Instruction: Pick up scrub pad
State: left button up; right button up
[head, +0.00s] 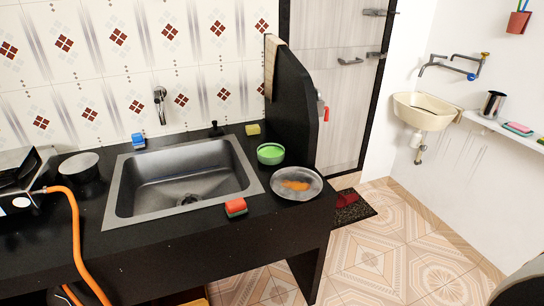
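Several small pads lie around the sink, and I cannot tell for sure which one is the scrub pad. A red pad with a dark green underside (236,207) lies on the black counter at the sink's front right corner. A yellow pad (253,129) lies behind the sink, near the dark partition. A blue and white pad (138,140) stands at the sink's back left edge. Neither of my grippers can be made out in the head view.
A steel sink (185,172) is set in the black counter (180,235). A green bowl (271,154) and a metal plate (297,184) with something orange on it stand right of it. A stove (20,182) with an orange hose (75,235) is at left. Tiled floor (385,250) is open at right.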

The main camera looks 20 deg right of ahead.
aim_at(237, 206)
jog(key=i+l, duration=0.1)
jog(key=l, duration=0.25)
jog(key=i+l, duration=0.1)
jog(key=l, duration=0.2)
jog(key=i+l, duration=0.1)
jog(key=l, duration=0.25)
jog(key=i+l, duration=0.1)
jog(key=l, duration=0.25)
